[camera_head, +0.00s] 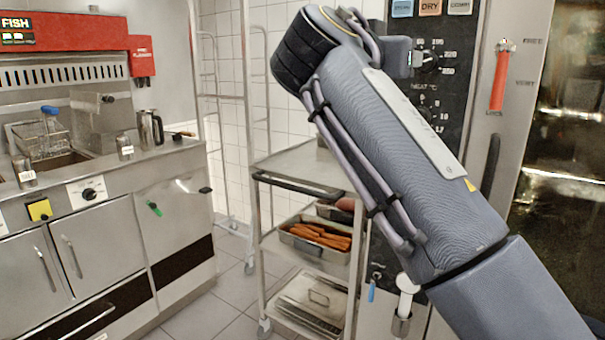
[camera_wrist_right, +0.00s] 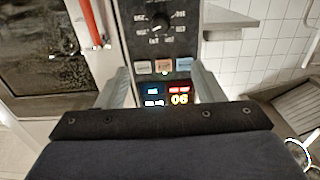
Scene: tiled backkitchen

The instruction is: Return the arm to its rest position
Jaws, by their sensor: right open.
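My right arm (camera_head: 400,165) comes in from the lower right of the head view and rises across the front of the oven, with its bend at the top centre. My right gripper (camera_wrist_right: 161,78) shows in the wrist view, open, with its two fingers apart and nothing between them. The oven control panel (camera_wrist_right: 165,40) is behind the fingers, with a lit display (camera_wrist_right: 167,95) seen in the gap. I cannot tell how far the fingers are from the panel. In the head view the gripper is not clearly seen. My left gripper is in neither view.
A steel trolley (camera_head: 298,165) stands close by the arm, with a tray of orange-brown sausage-like food (camera_head: 320,236) on a lower shelf. The oven's red door handle (camera_head: 500,78) is at the right. A fryer counter (camera_head: 100,175) stands left. Floor (camera_head: 235,290) is clear between.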

